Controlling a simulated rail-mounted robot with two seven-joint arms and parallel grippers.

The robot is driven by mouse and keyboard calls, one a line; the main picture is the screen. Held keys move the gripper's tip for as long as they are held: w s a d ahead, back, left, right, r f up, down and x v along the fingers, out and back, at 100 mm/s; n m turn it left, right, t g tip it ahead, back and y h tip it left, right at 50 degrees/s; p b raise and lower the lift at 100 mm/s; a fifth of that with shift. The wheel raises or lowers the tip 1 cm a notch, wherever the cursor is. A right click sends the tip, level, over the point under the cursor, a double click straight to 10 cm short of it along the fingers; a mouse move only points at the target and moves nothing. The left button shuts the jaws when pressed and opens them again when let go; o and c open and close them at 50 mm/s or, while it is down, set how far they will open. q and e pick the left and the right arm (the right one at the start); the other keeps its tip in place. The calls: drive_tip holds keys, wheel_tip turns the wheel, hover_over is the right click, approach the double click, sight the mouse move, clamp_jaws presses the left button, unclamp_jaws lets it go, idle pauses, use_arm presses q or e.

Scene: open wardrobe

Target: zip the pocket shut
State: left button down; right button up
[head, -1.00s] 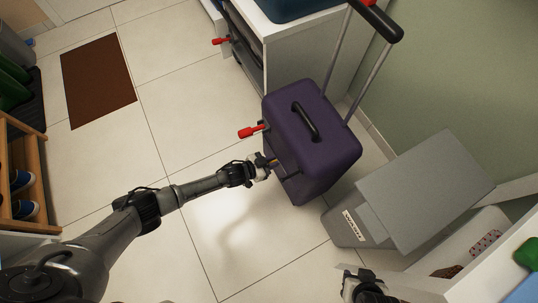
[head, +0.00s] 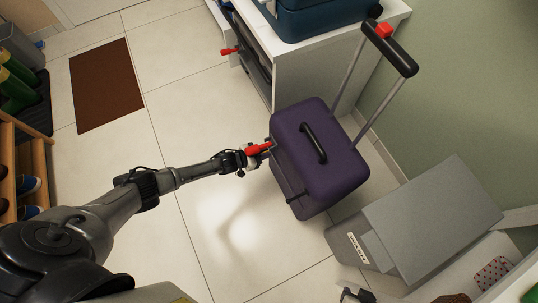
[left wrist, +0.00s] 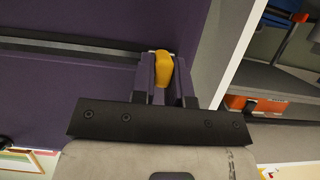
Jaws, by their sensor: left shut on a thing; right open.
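The purple suitcase (head: 345,175) stands upright on the tiled floor in the head view. Its pocket is on the side facing my left arm, mostly hidden from above. In the left wrist view a dark zip line (left wrist: 70,44) crosses the purple face (left wrist: 60,95) to a yellow zip pull (left wrist: 163,66). My left gripper (left wrist: 164,80) is shut on this pull, near the edge of the purple face. In the head view my left gripper (head: 252,158) is at the suitcase's left side, partly under a red handle-like piece (head: 258,149). My right gripper (head: 356,295) is partly visible at the bottom edge, open.
A grey lidded bin (head: 430,215) stands close to the right of the suitcase. A white cabinet (head: 320,70) with a blue case (head: 315,18) on top is behind it. A brown mat (head: 107,85) lies at left.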

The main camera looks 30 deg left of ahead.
use_arm(q)
drive_tip(key=shift+a+f, duration=0.1)
drive_tip(key=shift+a, duration=0.05)
use_arm(e)
drive_tip(key=shift+a, duration=0.1)
use_arm(q)
drive_tip(key=c, duration=1.5)
unclamp_jaws()
drive_tip(key=o, duration=0.4)
drive_tip(key=shift+w+a, duration=0.1)
drive_tip(key=shift+a, duration=0.05)
use_arm(e)
drive_tip(key=shift+w+a, duration=0.2)
drive_tip(key=shift+a, duration=0.05)
drive_tip(key=shift+r, duration=0.15)
use_arm(q)
drive_tip(key=shift+s+r+p, duration=0.3)
drive_tip(key=shift+s+p, duration=0.05)
drive_tip(key=p+v, duration=0.6)
drive_tip(key=v, duration=0.7)
drive_tip(key=shift+a, duration=0.15)
use_arm(e)
wheel_tip(320, 180, up, 7)
